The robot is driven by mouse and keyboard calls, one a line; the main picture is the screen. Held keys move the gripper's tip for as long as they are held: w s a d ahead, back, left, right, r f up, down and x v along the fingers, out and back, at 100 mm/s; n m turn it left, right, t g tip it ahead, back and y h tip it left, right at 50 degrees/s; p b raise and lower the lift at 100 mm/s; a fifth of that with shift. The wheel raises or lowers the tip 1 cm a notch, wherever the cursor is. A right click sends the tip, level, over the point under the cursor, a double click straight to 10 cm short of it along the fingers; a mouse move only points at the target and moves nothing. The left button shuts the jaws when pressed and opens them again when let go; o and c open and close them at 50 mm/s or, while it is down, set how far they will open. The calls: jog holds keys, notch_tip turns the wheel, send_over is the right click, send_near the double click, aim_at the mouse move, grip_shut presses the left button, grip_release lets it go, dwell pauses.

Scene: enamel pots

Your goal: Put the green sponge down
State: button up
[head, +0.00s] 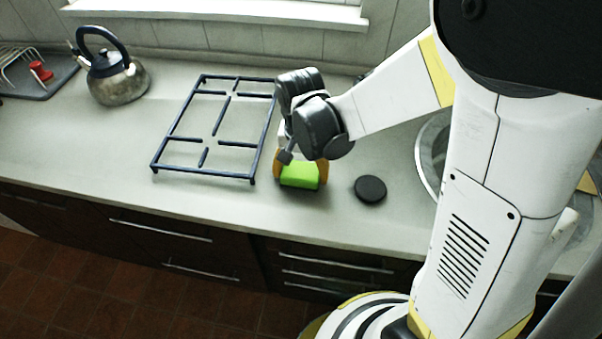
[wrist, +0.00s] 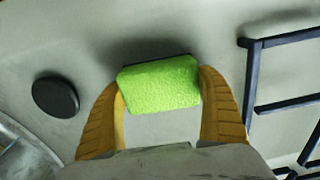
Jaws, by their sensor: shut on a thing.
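The green sponge (head: 300,176) is in my gripper (head: 301,172), low at the counter between the pan grate and a dark disc in the head view. In the wrist view the sponge (wrist: 160,84) sits between the two orange-brown fingers of my gripper (wrist: 160,92), which touch its two short ends. My gripper is shut on it. A dark shadow or underside shows along the sponge's far edge. I cannot tell whether the sponge touches the counter.
The grey counter (head: 120,190) has a dark blue pan grate (head: 222,146) left of the sponge and a black disc (head: 370,189) to its right. A kettle (head: 115,80) and a dish rack (head: 22,70) stand far left. A round sink (head: 428,160) is right.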

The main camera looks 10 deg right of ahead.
aim_at(301, 170)
jog(key=shift+f, duration=0.25)
jog(key=o, duration=1.2)
jog(key=shift+r, duration=0.1)
jog(key=shift+o, duration=0.2)
notch_tip(301, 170, up, 12)
jog(key=p, duration=0.5)
jog(key=s+d+r+n+t, duration=0.4)
jog(key=s+d+r+t, duration=0.3)
jog(key=s+d+r, duration=0.2)
jog(key=shift+n, duration=0.3)
